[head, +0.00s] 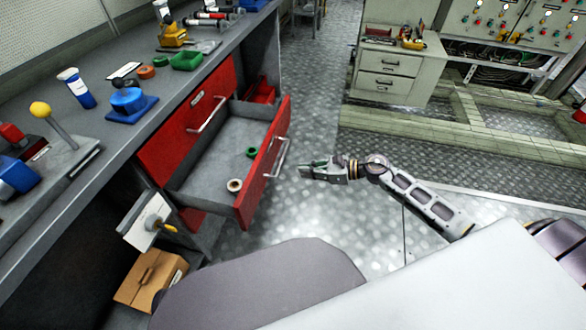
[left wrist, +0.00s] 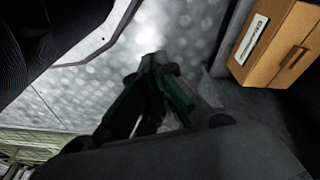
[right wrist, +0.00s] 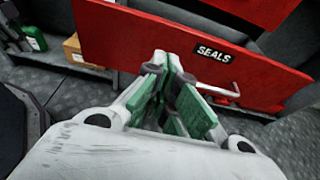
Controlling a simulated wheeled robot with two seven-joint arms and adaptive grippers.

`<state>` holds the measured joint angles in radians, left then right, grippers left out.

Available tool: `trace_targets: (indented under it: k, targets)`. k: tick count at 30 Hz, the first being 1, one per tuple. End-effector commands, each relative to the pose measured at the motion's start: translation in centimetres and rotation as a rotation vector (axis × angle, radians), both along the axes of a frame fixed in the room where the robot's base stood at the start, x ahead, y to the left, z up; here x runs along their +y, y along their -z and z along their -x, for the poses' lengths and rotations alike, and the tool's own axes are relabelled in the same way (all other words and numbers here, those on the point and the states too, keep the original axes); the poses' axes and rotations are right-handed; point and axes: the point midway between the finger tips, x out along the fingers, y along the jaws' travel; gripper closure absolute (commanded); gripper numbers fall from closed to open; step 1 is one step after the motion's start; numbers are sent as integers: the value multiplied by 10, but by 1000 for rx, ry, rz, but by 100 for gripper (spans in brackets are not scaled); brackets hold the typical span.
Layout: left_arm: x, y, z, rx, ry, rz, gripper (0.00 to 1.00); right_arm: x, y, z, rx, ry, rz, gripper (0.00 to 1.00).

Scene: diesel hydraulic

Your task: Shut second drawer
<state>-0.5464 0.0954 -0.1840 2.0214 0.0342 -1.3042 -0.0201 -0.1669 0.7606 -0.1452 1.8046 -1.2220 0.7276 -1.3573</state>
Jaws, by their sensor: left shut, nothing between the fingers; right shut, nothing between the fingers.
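The second drawer (head: 262,175) is pulled well open under the workbench, below a shut red drawer (head: 185,120). Its red front has a metal handle (head: 281,157). The red front also fills the top of the right wrist view (right wrist: 130,40), with a "SEALS" label. My right gripper (head: 303,172) is shut and empty, just in front of the drawer front; whether it touches cannot be told. Its closed fingers show in the right wrist view (right wrist: 166,65). My left gripper (left wrist: 155,62) is shut and empty over the metal floor in the left wrist view.
A cardboard box (head: 150,278) stands low beneath the bench. Tools cover the benchtop (head: 130,160).

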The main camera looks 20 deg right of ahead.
Motion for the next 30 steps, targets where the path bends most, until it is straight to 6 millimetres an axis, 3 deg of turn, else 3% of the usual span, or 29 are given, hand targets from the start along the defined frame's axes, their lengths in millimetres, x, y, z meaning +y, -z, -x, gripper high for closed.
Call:
trace_targets:
  k: [30]
  targets:
    - [-3, -12, -6, -25, 1, 11, 100, 75, 27, -51, -2, 1, -3, 100]
